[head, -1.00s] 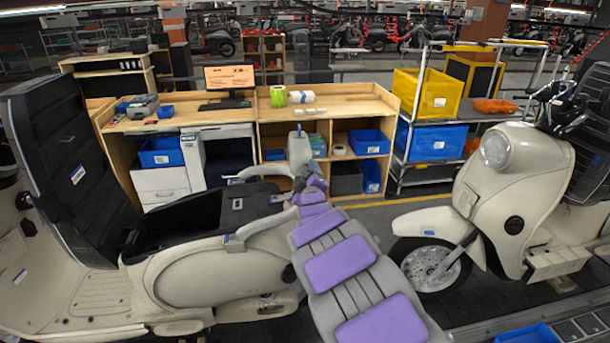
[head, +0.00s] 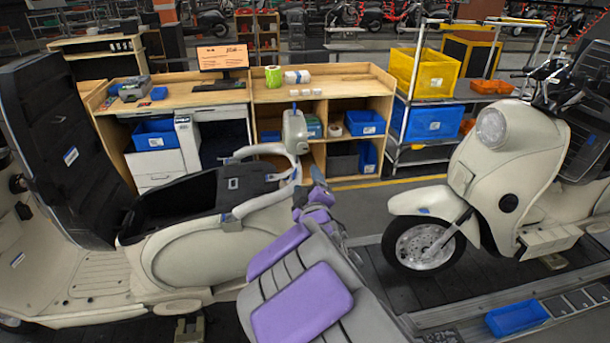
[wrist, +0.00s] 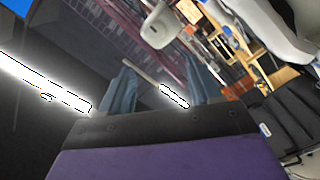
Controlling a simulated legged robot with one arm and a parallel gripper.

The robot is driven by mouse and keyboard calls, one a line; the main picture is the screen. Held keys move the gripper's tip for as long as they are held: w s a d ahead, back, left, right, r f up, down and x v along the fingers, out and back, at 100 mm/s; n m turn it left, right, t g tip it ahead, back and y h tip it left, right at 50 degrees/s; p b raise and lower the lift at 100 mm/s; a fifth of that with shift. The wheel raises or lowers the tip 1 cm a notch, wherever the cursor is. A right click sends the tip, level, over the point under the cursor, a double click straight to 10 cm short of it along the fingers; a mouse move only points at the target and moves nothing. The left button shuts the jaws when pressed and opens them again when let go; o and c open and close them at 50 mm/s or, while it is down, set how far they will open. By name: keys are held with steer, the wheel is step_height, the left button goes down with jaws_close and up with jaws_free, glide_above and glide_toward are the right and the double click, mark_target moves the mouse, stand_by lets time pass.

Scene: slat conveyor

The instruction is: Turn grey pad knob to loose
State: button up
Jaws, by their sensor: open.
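An upright rounded grey-cream pad (head: 294,132) stands at the rear rail of the left scooter (head: 200,250), with a thin stem on top. I cannot make out a separate knob or its setting. My gripper (head: 318,174) is just right of and below the pad in the head view, apart from it as far as I can tell. In the wrist view my gripper (wrist: 158,80) has its two blue-grey fingers spread, with nothing held between them. A pale rounded piece (wrist: 160,25), probably the pad, shows beyond the fingertips.
A wooden workbench (head: 330,85) with a monitor stands behind. A second cream scooter (head: 520,180) stands on the right, with a shelf cart (head: 400,165) behind it. A blue tray (head: 516,318) lies at lower right. Dark floor lies open between the scooters.

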steer(key=shift+v, duration=0.9)
steer(key=s+d+f+m+g+h+b, duration=0.2)
steer(key=s+d+f+m+g+h, duration=0.15)
steer(key=s+d+f, duration=0.35)
steer(key=s+d+f+m+g+h+b, duration=0.2)
steer(key=s+d+f+m+g+b, duration=0.25)
steer(key=d, duration=0.45)
steer(key=s+d+f+m+g+b, duration=0.1)
steer(key=s+g, duration=0.4)
steer(key=s, duration=1.1)
steer(key=s+d+f+m+g+y+b, duration=0.1)
steer(key=s+m+g, duration=0.3)
steer(key=s, duration=1.3)
steer(key=shift+s+d+f+g+b, duration=0.15)
steer(key=shift+d+f+g+b, duration=0.15)
steer(key=shift+d+f+g, duration=0.7)
